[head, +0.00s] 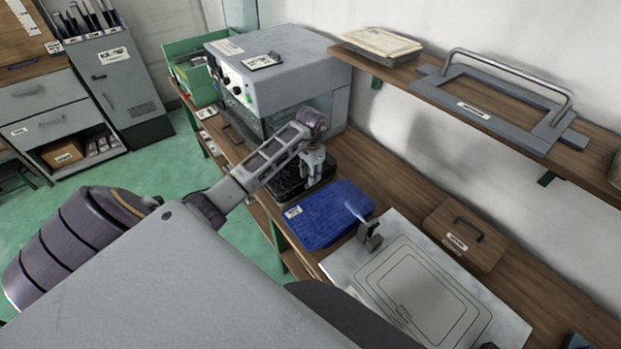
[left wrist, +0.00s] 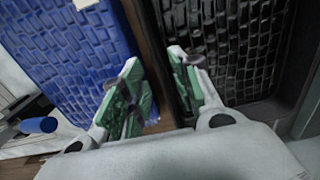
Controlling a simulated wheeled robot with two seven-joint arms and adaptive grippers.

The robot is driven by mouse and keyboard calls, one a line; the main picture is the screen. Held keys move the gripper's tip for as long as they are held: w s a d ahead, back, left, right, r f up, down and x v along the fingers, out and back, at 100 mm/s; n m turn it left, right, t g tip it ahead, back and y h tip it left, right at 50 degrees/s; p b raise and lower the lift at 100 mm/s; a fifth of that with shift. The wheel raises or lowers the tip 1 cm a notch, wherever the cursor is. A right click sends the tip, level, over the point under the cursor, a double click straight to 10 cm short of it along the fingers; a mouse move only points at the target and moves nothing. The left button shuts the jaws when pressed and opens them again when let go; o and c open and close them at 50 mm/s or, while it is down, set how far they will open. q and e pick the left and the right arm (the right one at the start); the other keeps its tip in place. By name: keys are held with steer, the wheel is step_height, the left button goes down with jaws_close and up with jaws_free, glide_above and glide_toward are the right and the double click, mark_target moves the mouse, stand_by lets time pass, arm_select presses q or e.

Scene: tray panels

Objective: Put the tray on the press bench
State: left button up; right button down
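A black tray (head: 290,182) with a raised brick-like pattern lies on the wooden bench in front of a grey machine. It fills the right of the left wrist view (left wrist: 245,45). A blue panel or tray (head: 325,222) with a similar pattern lies beside it, at the left in the left wrist view (left wrist: 65,45). My left gripper (head: 314,172) is over the black tray's edge. Its green-padded fingers (left wrist: 158,90) are apart, with the near edge of the black tray appearing between them; contact cannot be told. My right gripper is not in view.
A pale plate (head: 340,265) with rounded outlines and a blue-handled clamp (head: 368,235) adjoins the blue panel. The grey machine (head: 275,70) stands behind the black tray. A wooden block with a handle (head: 465,235) and a shelf holding a metal frame (head: 490,105) are at right.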

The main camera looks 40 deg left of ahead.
arm_select(q)
steer(key=shift+d+r, duration=0.1)
steer(key=shift+r, duration=3.4)
